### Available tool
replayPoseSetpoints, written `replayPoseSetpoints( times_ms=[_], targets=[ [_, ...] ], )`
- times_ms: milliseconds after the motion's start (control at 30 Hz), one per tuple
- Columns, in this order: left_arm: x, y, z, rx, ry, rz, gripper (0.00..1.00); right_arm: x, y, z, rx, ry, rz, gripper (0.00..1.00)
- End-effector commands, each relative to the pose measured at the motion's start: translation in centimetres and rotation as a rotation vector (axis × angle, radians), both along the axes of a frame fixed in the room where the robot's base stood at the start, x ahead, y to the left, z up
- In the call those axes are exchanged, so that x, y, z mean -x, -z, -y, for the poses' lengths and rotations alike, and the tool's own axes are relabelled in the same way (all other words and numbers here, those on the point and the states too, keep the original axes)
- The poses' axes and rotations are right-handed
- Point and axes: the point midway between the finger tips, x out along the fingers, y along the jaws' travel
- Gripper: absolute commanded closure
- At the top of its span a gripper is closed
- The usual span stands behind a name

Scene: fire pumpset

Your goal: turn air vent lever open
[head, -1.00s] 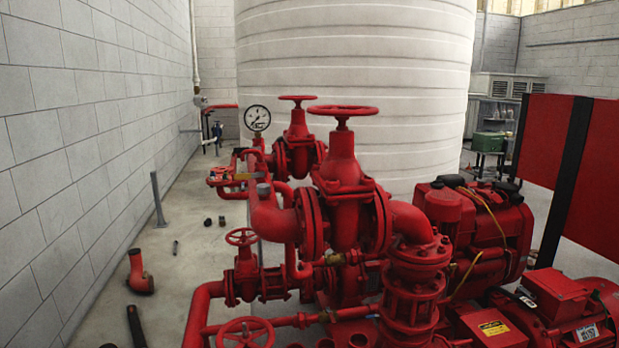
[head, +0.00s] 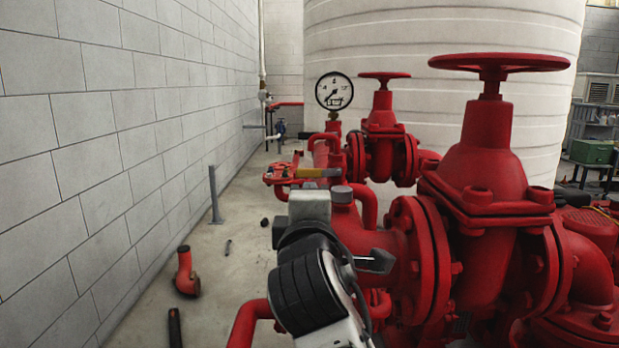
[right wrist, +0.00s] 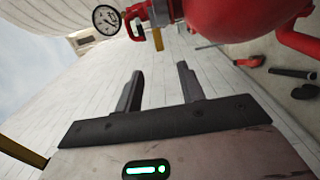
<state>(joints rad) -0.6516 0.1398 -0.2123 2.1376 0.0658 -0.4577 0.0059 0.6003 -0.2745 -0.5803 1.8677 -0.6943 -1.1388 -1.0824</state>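The air vent lever seems to be the small yellow handle (head: 318,172) on the red pipework left of the large valve, below the pressure gauge. In the right wrist view a yellow handle (right wrist: 158,40) hangs beside red pipe fittings, beyond my fingertips and roughly in line with the gap between them. My right gripper (right wrist: 160,72) is open, with nothing between its fingers. My left gripper is not in view.
The pressure gauge (head: 334,91) stands behind the lever. A large red gate valve (head: 487,150) is close on the right, and a smaller valve (head: 384,140) stands behind. A loose red elbow (head: 186,272) lies on the floor.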

Motion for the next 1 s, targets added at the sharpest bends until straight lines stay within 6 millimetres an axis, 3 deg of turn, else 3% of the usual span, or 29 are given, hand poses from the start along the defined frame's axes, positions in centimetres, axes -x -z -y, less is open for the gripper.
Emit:
replayPoseSetpoints(
  times_ms=[233,700,1000],
  targets=[
    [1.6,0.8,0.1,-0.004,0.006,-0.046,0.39,-3.4,-0.3,0.0,0.005,0.002,0.001,0.61],
    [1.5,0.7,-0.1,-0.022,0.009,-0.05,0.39,-12.9,-0.2,0.0,0.003,0.001,0.0,0.61],
    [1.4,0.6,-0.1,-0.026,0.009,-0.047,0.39,-15.5,-0.1,-0.1,0.002,-0.001,0.002,0.61]
  ],
)
